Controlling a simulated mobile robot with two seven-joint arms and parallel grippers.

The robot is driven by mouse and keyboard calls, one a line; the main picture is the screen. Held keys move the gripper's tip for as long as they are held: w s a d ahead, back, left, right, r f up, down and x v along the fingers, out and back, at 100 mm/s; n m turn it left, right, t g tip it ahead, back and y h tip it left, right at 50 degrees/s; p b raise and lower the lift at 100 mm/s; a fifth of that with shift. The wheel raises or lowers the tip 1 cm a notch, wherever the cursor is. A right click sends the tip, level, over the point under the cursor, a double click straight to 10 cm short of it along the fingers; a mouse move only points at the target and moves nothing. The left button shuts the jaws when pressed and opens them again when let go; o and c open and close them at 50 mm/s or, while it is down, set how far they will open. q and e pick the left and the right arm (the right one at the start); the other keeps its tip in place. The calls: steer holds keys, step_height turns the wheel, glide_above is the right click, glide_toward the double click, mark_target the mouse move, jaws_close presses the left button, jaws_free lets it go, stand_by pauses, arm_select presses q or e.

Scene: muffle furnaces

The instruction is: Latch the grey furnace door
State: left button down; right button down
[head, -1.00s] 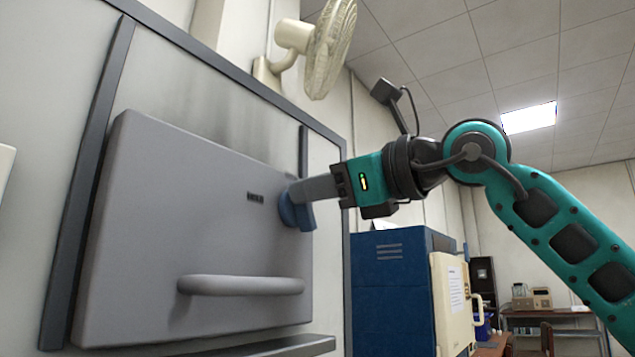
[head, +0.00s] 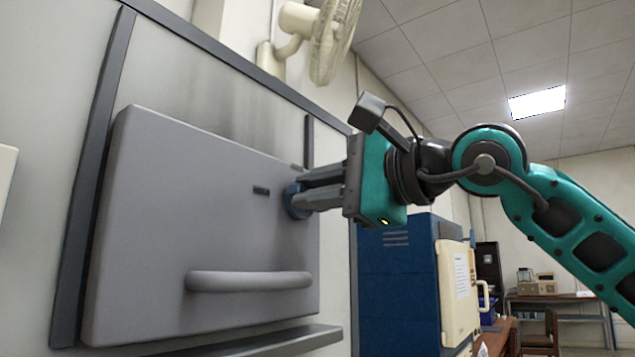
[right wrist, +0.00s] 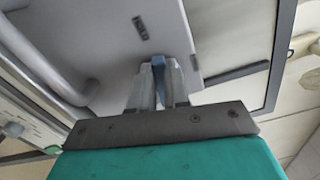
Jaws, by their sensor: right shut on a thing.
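The grey furnace door (head: 200,225) fills the left of the head view, flat against the furnace front, with a rounded bar handle (head: 250,281) low on it. The blue latch (head: 292,202) is at the door's right edge, beside a small dark label. My right gripper (head: 300,197) is shut on the latch, with its fingers partly covering it. In the right wrist view, the blue latch (right wrist: 160,68) shows between the two grey fingers, in front of the grey door (right wrist: 110,45). My left gripper is out of view.
A dark ledge (head: 270,342) juts out below the door. A blue furnace with a cream door (head: 455,293) stands behind my right arm. A cream fan (head: 333,38) hangs on the wall above. A table (head: 560,297) is far right.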

steer(key=shift+f+n, duration=0.15)
steer(key=shift+n, duration=0.95)
steer(key=c, duration=1.1)
jaws_free()
steer(key=b+v, duration=0.1)
steer(key=v, duration=1.2)
steer(key=shift+b, duration=0.4)
